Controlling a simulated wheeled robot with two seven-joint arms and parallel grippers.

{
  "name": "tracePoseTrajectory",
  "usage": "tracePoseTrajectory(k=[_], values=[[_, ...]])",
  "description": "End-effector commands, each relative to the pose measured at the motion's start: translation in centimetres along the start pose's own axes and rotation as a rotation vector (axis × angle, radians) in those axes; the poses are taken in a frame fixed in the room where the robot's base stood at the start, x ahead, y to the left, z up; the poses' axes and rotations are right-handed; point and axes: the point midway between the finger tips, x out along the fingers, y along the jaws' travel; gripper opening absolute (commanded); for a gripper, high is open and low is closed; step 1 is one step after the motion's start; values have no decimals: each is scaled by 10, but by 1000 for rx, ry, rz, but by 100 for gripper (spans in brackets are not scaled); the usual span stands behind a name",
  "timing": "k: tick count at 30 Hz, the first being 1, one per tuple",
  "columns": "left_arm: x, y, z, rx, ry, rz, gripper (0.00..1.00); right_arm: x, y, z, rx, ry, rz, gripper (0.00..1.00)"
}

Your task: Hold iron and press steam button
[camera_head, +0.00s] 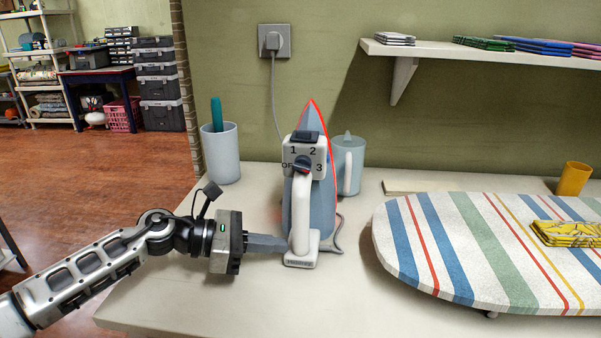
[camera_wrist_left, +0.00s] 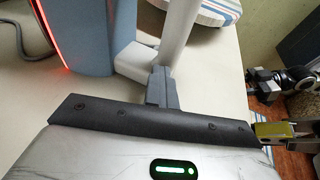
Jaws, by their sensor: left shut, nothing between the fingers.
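The iron (camera_head: 320,205) stands upright on its heel on the white table, with its soleplate edge glowing red. Its pale handle (camera_head: 300,210) faces me. A dark button (camera_head: 304,136) sits on top, above a dial (camera_head: 302,163) marked OFF, 1, 2 and 3. My left gripper (camera_head: 283,243) is shut and empty, its fingertips at the low part of the handle. In the left wrist view the fingers (camera_wrist_left: 162,88) are together close to the handle (camera_wrist_left: 178,35); whether they touch is unclear.
A striped ironing board (camera_head: 455,250) with folded yellow cloth (camera_head: 568,234) lies to the right. A pale jug (camera_head: 347,165) stands behind the iron, a cup (camera_head: 221,153) with a teal item behind left. The cord rises to a wall socket (camera_head: 274,41). A shelf (camera_head: 480,52) hangs above.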

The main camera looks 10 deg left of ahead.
Motion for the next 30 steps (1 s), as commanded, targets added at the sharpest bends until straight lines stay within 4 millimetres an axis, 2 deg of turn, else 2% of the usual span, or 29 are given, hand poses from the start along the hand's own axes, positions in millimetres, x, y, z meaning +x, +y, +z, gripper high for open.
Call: tracePoseTrajectory(k=[1, 12, 13, 15, 17, 30], values=[[-1, 1, -22, -14, 40, 7, 0, 1, 0, 1, 0, 1, 0, 36], [-1, 1, -22, -14, 40, 7, 0, 0, 0, 0, 0, 3, 0, 36], [-1, 1, -22, -14, 40, 7, 0, 0, 0, 0, 0, 3, 0, 34], [-1, 1, -22, -14, 40, 7, 0, 0, 0, 0, 0, 3, 0, 14], [-1, 1, -22, -14, 40, 6, 0, 0, 0, 0, 0, 3, 0, 0], [-1, 1, -22, -14, 40, 6, 0, 1, 0, 1, 0, 0, 1, 0]])
